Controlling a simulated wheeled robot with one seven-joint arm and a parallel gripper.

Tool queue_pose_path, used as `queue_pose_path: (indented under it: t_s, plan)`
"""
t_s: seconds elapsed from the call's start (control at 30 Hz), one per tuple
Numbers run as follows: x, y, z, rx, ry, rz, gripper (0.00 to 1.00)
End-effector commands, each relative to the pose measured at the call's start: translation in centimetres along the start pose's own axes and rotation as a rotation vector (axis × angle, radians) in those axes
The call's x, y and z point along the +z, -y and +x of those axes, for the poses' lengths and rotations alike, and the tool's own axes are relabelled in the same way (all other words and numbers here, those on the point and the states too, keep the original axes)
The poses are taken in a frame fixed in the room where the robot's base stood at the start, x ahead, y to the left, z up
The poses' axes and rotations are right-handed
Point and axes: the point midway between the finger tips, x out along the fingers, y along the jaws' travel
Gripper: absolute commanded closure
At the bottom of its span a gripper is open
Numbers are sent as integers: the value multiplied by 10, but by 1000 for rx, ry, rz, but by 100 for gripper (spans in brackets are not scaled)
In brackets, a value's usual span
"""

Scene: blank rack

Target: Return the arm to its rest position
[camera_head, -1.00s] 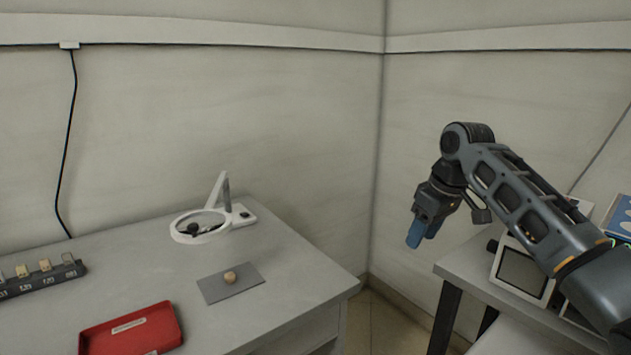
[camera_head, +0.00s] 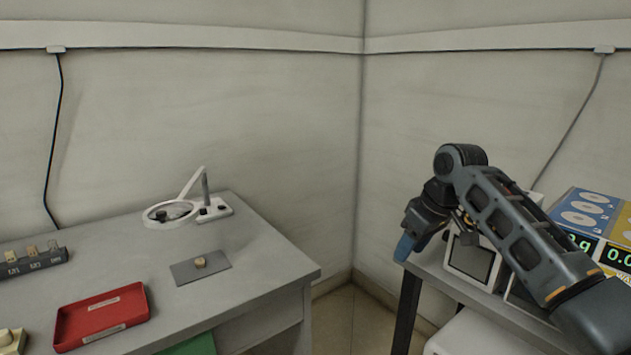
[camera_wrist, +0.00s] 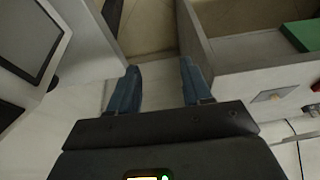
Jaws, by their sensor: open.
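My gripper (camera_head: 408,243) hangs at the end of my bent arm on the right of the head view, in front of the right-hand table's left edge. Its blue fingers point downward. In the wrist view, the two blue fingers of my gripper (camera_wrist: 155,88) stand apart with nothing between them. The arm is clear of the left table and touches nothing that I can see.
The left grey table (camera_head: 255,262) holds a ring magnifier (camera_head: 212,211), a grey mat (camera_head: 186,276) with a small tan piece (camera_head: 200,262), a red tray (camera_head: 75,330) and a dark rack (camera_head: 35,264). The right table (camera_head: 432,269) carries boxed devices. A floor gap (camera_head: 345,310) separates the tables.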

Motion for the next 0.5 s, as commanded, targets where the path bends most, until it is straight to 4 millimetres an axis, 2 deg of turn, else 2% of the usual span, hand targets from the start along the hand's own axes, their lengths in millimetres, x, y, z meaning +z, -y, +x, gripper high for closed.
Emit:
queue_pose_path:
  t_s: [0.37, 0.5]
  plan:
    - [10, 54, 64, -48, -128, 32, 51]
    - [22, 90, 98, -75, -214, 69, 51]
